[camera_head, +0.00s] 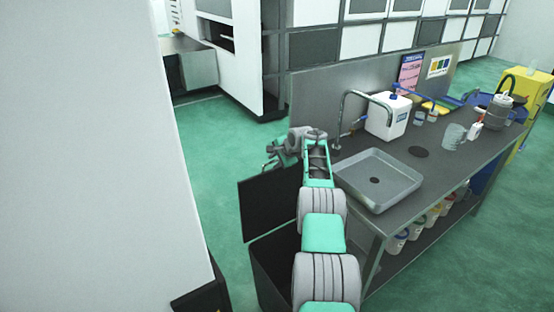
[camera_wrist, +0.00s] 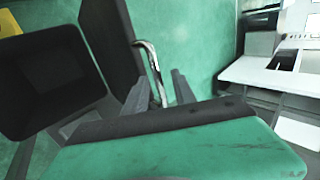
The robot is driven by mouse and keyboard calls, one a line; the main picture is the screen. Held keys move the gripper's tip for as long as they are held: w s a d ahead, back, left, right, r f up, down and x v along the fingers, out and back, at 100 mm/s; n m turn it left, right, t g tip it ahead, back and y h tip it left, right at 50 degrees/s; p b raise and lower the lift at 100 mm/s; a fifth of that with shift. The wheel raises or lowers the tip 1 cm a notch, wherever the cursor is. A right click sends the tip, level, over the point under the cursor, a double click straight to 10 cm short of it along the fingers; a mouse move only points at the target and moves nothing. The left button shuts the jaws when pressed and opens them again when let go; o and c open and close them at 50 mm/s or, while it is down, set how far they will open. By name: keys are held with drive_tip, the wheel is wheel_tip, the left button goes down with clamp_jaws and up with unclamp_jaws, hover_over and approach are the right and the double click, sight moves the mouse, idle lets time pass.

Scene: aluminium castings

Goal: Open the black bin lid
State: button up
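The black bin (camera_head: 268,268) stands on the floor left of the steel sink bench, partly hidden behind my arm. Its black lid (camera_head: 268,203) is raised, standing steeply up at the bin's far side. In the wrist view the lid (camera_wrist: 112,42) shows nearly edge-on, with a curved metal handle (camera_wrist: 150,65) on its side. My gripper (camera_head: 272,160) is at the lid's top edge in the head view. In the wrist view my gripper (camera_wrist: 157,92) has its two fingers apart, with the handle running between them. I cannot tell whether a finger touches it.
The bench with the sink (camera_head: 378,178) and a white container (camera_head: 388,118) is close on the right. A large pale wall or cabinet (camera_head: 180,150) blocks the left. Green floor (camera_head: 215,150) is free beyond the bin.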

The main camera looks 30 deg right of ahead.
drive_tip(key=b+v, duration=0.2)
drive_tip(key=v, duration=0.4)
drive_tip(key=shift+a+r, duration=0.35)
drive_tip(key=shift+a, duration=0.1)
drive_tip(key=shift+w+a, duration=0.1)
